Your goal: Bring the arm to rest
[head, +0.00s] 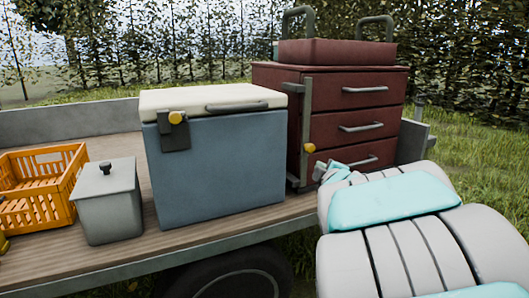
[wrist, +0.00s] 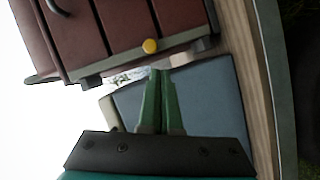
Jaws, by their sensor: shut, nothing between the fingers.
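My gripper (wrist: 160,72) shows in the wrist view as two green fingers, close together at the tips with nothing between them. Behind them lie the blue-grey side of the cool box (wrist: 205,100) and, above it, the dark red drawer cabinet (wrist: 130,30). The fingers appear clear of both, though the exact gap is hard to judge. In the head view my white and teal arm fills the lower right, in front of the cabinet (head: 335,105). Its far end is near the cabinet's lower front, and the fingers cannot be made out there.
On the wooden trailer bed (head: 130,257) stand an orange crate (head: 45,200), a grey lidded bin (head: 110,208) and the blue cool box (head: 220,160) with a cream lid. A red toolbox (head: 335,52) sits on the cabinet. Grass (head: 475,160) and a hedge lie beyond.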

